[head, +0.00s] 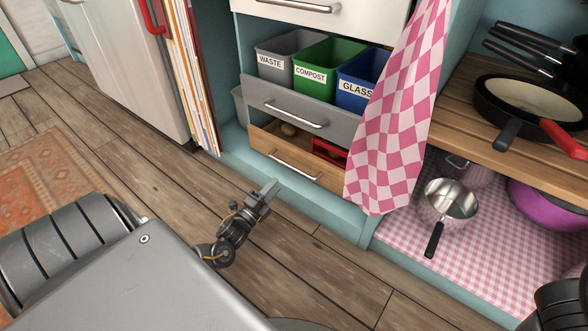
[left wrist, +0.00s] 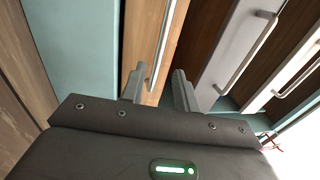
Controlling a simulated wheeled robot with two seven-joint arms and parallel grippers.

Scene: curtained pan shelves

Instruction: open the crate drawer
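The crate drawer is the low wooden drawer (head: 272,151) under the grey bin drawer. A brown round item and a red crate (head: 329,151) show inside, above its front; I cannot tell how far out it stands. Its silver bar handle (head: 295,166) is bare in the head view. My left gripper (head: 269,187) is in front of the drawer, to the lower left of the handle. In the left wrist view my left gripper (left wrist: 160,88) is open, and the handle (left wrist: 160,50) lines up between its fingers, ahead of the tips. My right gripper is out of view.
Above, the grey drawer (head: 341,127) stands out with waste, compost and glass bins. A pink checked cloth (head: 400,120) hangs at the right and covers the drawers' right ends. Pans (head: 450,200) stand on the right shelves. The wooden floor (head: 165,185) in front is clear.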

